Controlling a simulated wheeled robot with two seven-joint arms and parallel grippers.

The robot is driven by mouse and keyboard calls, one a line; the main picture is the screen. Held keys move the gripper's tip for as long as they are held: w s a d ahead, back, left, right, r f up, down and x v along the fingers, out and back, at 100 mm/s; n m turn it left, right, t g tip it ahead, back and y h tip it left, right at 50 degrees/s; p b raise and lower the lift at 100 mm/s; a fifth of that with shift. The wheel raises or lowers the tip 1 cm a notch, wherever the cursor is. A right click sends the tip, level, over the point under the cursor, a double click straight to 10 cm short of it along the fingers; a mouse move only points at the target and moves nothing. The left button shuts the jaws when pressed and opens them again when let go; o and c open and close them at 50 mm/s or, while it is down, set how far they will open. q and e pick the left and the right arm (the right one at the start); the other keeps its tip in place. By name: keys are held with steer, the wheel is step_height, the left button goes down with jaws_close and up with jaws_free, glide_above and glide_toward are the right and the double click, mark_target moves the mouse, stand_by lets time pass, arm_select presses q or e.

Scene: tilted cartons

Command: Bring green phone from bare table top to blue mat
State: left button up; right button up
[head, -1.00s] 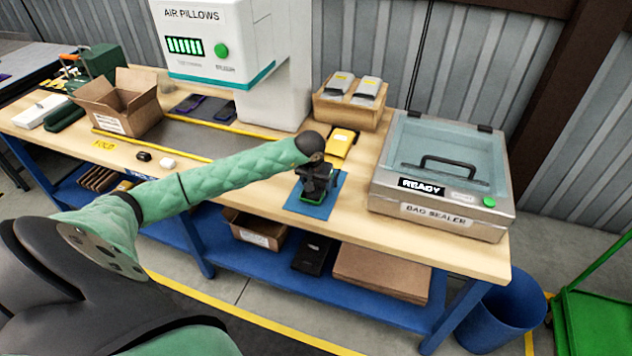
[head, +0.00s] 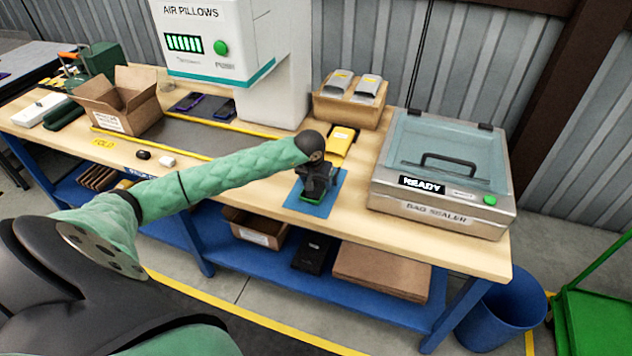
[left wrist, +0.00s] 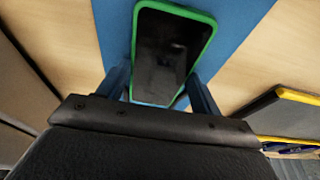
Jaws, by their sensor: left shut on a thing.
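The green phone (left wrist: 168,55) shows large in the left wrist view, a dark screen with a green rim, between my gripper's two fingers. In the head view only a bit of its green edge (head: 313,196) shows under the gripper. My left gripper (head: 315,192) is shut on the phone, over the blue mat (head: 330,203). The mat also shows behind the phone in the left wrist view (left wrist: 235,30). I cannot tell whether the phone touches the mat. My right gripper is not in view.
The bag sealer (head: 440,212) stands to the right of the mat. A yellow device (head: 341,142) and a carton of grey devices (head: 347,112) lie behind it. The air pillow machine (head: 270,90) stands behind my arm. Bare table top (head: 260,195) lies left of the mat.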

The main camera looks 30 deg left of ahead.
arm_select(q)
steer(key=o, duration=1.2)
steer(key=shift+c, duration=0.2)
steer(key=shift+c, duration=1.3)
steer(key=shift+r, duration=0.1)
steer(key=shift+r+p, duration=0.35)
steer(key=shift+r, duration=3.05)
